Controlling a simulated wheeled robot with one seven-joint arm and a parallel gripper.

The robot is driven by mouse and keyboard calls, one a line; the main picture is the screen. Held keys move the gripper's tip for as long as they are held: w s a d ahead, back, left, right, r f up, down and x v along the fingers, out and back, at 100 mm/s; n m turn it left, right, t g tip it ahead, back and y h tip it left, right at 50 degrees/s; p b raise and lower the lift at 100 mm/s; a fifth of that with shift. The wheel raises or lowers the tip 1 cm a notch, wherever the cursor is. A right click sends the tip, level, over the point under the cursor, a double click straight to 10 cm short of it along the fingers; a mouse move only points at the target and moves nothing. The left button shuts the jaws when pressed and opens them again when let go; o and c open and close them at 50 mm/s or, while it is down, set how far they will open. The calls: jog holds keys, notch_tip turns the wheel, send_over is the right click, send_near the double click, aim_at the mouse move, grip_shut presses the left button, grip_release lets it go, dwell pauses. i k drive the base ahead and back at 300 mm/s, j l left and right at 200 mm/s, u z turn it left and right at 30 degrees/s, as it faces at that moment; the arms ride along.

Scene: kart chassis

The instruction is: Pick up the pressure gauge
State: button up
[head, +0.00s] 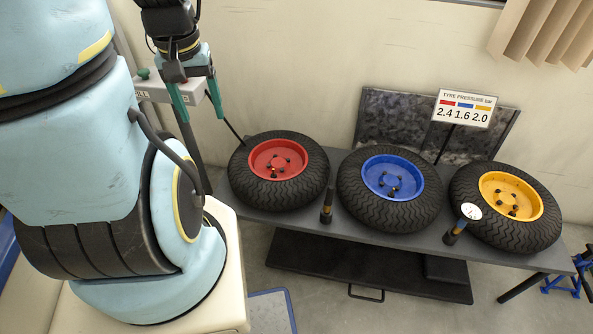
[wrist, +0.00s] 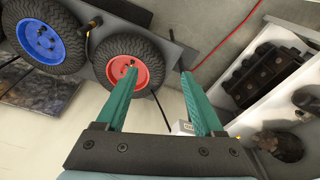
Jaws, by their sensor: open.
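The pressure gauge (head: 471,211) has a small round white dial and stands in front of the yellow-rimmed wheel, on the front edge of the grey bench. A dark holder (head: 454,233) with a tan top is just below the dial. I cannot tell how they join. My gripper (head: 204,119) is at the upper left, left of the red-rimmed wheel and far from the gauge. Its two teal fingers point down, spread apart and empty. The wrist view shows the open fingers (wrist: 158,76) with nothing between them. The gauge is not visible in that view.
The bench (head: 336,232) carries red (head: 278,160), blue (head: 393,177) and yellow (head: 511,196) wheels. A dark upright tool (head: 327,208) stands between red and blue. A tyre pressure sign (head: 464,108) reads 2.4, 1.6, 2.0. A pale box (head: 160,91) is behind my gripper.

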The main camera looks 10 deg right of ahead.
aim_at(469, 212)
jog(key=k+l+u, duration=0.1)
jog(key=l, duration=0.45)
jog(key=k+l+u, duration=0.15)
jog(key=k+l, duration=0.2)
jog(key=l, duration=0.2)
jog(key=k+l+u, duration=0.1)
jog(key=k+l, duration=0.2)
jog(key=l, duration=0.2)
jog(key=k+l+u, duration=0.15)
jog(key=l, duration=0.35)
jog(key=k+l+u, duration=0.1)
jog(key=k+l, duration=0.3)
